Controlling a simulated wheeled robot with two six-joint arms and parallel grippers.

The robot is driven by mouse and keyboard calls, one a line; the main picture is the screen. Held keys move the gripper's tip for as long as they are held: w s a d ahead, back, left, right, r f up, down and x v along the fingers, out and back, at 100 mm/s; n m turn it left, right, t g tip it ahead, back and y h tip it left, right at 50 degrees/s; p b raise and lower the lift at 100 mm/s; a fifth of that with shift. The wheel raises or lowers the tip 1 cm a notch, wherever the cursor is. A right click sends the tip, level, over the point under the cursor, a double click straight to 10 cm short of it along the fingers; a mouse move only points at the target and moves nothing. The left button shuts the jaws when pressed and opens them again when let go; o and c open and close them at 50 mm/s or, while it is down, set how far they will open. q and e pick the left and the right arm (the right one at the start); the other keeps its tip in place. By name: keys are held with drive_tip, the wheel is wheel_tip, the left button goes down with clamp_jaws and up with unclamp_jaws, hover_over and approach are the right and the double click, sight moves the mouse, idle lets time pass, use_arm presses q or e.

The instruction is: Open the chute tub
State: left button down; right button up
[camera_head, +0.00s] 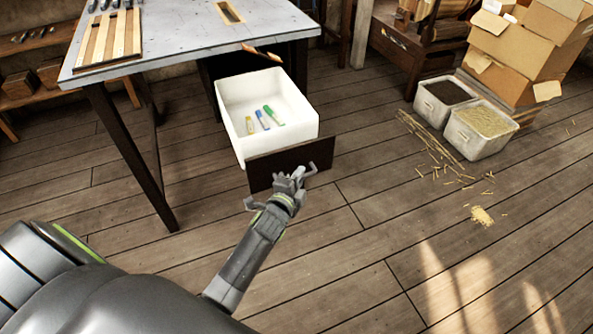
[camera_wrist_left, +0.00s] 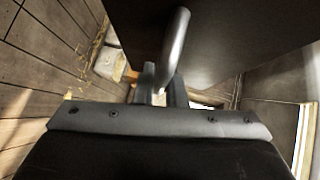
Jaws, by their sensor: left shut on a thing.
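The chute tub (camera_head: 235,95) is a white open-topped box with a dark front panel (camera_head: 325,158). It stands pulled out from under the grey-topped table, and a few coloured sticks (camera_head: 264,118) lie inside it. My left gripper (camera_head: 298,174) is at the front panel, shut on the tub's metal handle (camera_head: 311,167). In the left wrist view the handle bar (camera_wrist_left: 174,50) runs down between the fingers, with the dark panel (camera_wrist_left: 235,35) behind it. The fingertips are partly hidden there. My right gripper is in neither view.
The table (camera_head: 185,35) stands over the tub's back end, with a dark leg (camera_head: 133,150) to the left. Two grey bins (camera_head: 465,143) and stacked cardboard boxes (camera_head: 525,50) stand at the right. Straw litters the floor near the bins. The wooden floor in front is otherwise clear.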

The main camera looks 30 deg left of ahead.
use_arm(q)
drive_tip(key=c, duration=1.8)
unclamp_jaws()
drive_tip(key=shift+o, duration=0.2)
